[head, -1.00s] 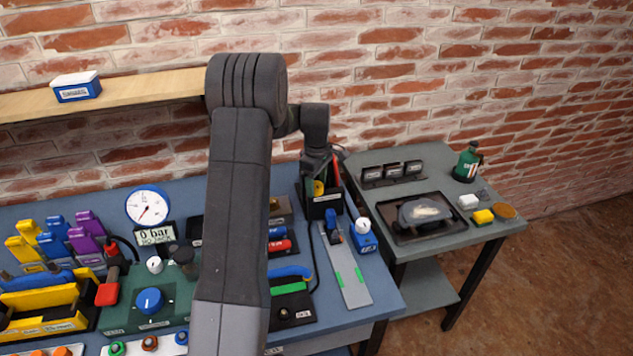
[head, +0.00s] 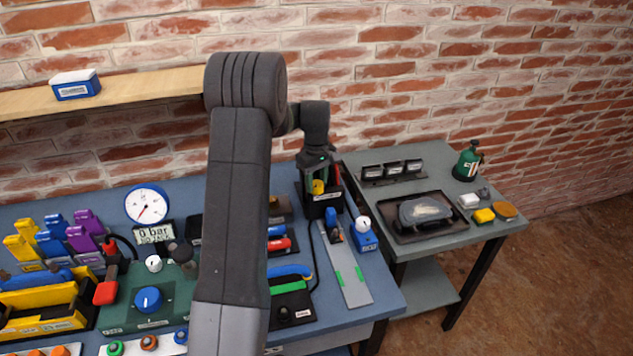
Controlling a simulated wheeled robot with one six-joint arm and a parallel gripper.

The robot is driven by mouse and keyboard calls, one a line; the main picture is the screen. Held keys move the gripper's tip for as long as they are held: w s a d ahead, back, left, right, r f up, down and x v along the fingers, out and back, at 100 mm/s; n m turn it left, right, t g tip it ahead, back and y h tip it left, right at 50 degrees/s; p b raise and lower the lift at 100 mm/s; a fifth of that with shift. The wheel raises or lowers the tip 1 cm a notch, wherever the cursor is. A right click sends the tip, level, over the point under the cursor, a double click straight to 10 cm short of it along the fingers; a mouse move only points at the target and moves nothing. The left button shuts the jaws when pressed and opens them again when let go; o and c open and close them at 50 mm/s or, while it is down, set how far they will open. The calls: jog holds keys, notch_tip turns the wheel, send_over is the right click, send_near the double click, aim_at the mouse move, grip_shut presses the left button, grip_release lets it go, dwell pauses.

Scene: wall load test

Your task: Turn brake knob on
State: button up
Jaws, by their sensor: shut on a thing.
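My gripper (head: 318,172) points down at the black holder (head: 322,207) at the right end of the blue bench. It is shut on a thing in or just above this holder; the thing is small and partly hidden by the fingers. A yellow piece (head: 318,187) shows at the holder, close to the fingertips. I cannot tell for sure which part is the brake knob. A blue knob (head: 148,299) sits on a green panel (head: 120,318) at the left. A blue box with a white round knob (head: 363,225) stands right of the holder. My gripper is apart from both.
A dial gauge (head: 147,205) stands behind the green panel, with a "0 bar" display (head: 156,234). Yellow, blue and purple clamps stand far left. A grey side table (head: 430,160) holds a black tray (head: 400,235). My arm hides the bench middle.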

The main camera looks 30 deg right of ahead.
aim_at(317, 183)
jog(key=m, duration=0.6)
dwell(0.6)
jog(key=o, duration=1)
notch_tip(317, 183, up, 14)
jog(key=shift+f+b, duration=0.1)
jog(key=shift+b, duration=0.8)
